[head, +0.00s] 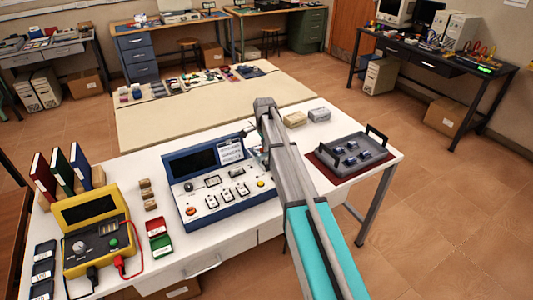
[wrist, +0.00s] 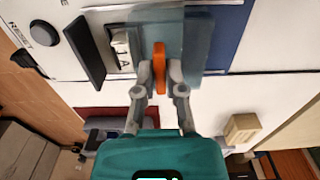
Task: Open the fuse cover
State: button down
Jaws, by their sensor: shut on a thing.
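The blue and white console (head: 178,200) stands on the white table, with a dark screen, knobs and switches. In the wrist view, a translucent blue-grey fuse cover (wrist: 198,40) stands out over the panel and carries an orange tab (wrist: 158,62). My gripper (wrist: 159,78) is shut on the orange tab, one finger on each side. A pale fuse block (wrist: 121,50) with lettering shows left of the tab, partly behind the clear cover. A dark plate (wrist: 82,52) lies further left. In the head view my arm hides the cover and fingertips.
A grey tray with handles (head: 352,152) sits on a red mat to the right. Two small boxes (head: 295,119) stand behind it. A yellow meter (head: 92,232) and upright binders (head: 60,168) are at the left.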

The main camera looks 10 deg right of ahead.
jog(key=shift+w+a, duration=0.2)
jog(key=shift+w, duration=0.4)
jog(key=shift+w+a, duration=0.2)
jog(key=shift+w, duration=0.4)
jog(key=c, duration=0.7)
grip_release()
